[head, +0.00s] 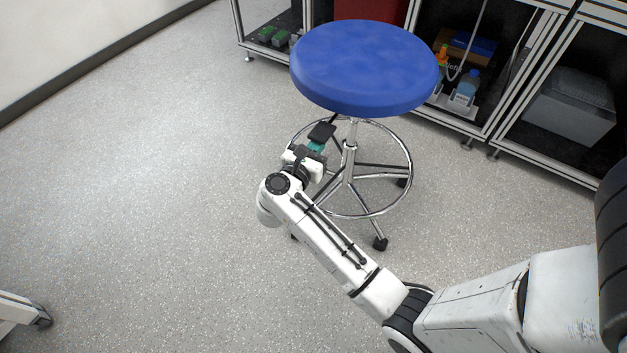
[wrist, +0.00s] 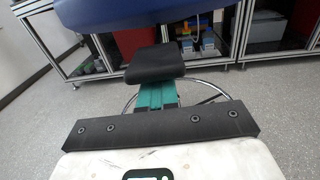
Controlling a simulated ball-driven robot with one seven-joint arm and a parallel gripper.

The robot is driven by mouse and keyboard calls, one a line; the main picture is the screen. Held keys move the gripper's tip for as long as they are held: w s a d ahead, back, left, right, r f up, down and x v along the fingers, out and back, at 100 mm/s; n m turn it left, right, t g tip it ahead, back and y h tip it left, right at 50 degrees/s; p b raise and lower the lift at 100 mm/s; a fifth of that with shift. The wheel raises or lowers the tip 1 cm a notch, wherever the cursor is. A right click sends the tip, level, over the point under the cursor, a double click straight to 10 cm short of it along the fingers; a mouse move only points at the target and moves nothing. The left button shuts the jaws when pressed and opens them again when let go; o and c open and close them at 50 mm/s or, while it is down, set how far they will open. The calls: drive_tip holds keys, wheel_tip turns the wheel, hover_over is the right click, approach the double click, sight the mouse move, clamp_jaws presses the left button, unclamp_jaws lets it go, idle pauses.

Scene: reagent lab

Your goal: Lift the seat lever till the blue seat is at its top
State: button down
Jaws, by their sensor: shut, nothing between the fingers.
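The round blue seat (head: 365,67) of the stool sits level on a silver column (head: 349,157), with part of the column showing below it. In the wrist view the seat's underside edge (wrist: 135,12) crosses the top. The seat lever (head: 322,131) ends in a flat black paddle at the left of the column, under the seat's near edge. The paddle also shows in the wrist view (wrist: 155,63). My gripper (head: 316,146) has teal fingers (wrist: 155,94), shut together and empty. The paddle hides their far ends, so they reach in under it; I cannot tell whether they touch it.
A chrome foot ring (head: 408,180) and casters (head: 380,243) surround the column close to my gripper. Metal-framed shelving (head: 450,119) with boxes and bottles stands behind the stool. The floor at left (head: 130,160) is clear.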

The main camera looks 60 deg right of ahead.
drive_tip(key=shift+f+b, duration=1.75)
drive_tip(key=shift+f, duration=0.5)
drive_tip(key=s+a, duration=0.1)
drive_tip(key=a, duration=0.9)
